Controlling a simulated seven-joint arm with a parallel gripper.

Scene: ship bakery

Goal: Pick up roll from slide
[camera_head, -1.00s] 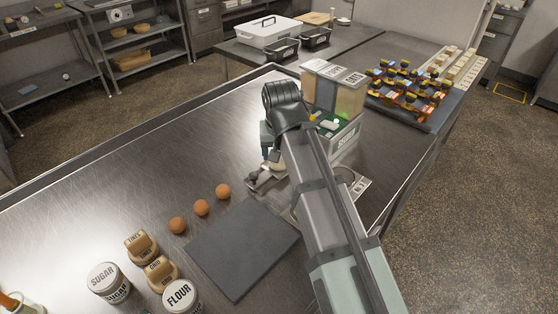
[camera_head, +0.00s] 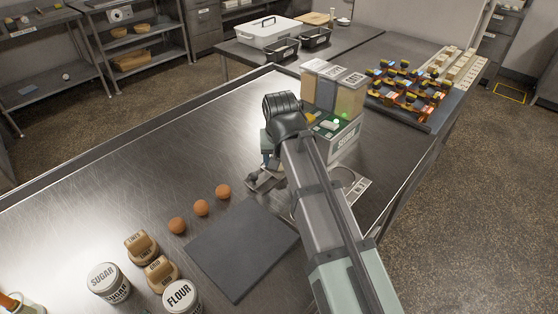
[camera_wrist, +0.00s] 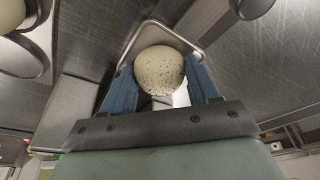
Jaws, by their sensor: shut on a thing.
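A round cream roll with dark specks (camera_wrist: 159,72) sits between the two blue fingers of my gripper (camera_wrist: 161,84) in the wrist view. The fingers press on it from both sides. Behind the roll is a shallow metal piece with a raised, rounded rim (camera_wrist: 190,42), perhaps the slide. I cannot tell whether the roll still touches it.
A dark grey mat (camera_head: 240,250) lies in front, with three brown balls (camera_head: 201,207) to its left. Stamps (camera_head: 142,246) and sugar (camera_head: 104,279) and flour (camera_head: 179,296) tins stand at lower left. A rack of colourful pieces (camera_head: 408,90) is at right. The left worktop is clear.

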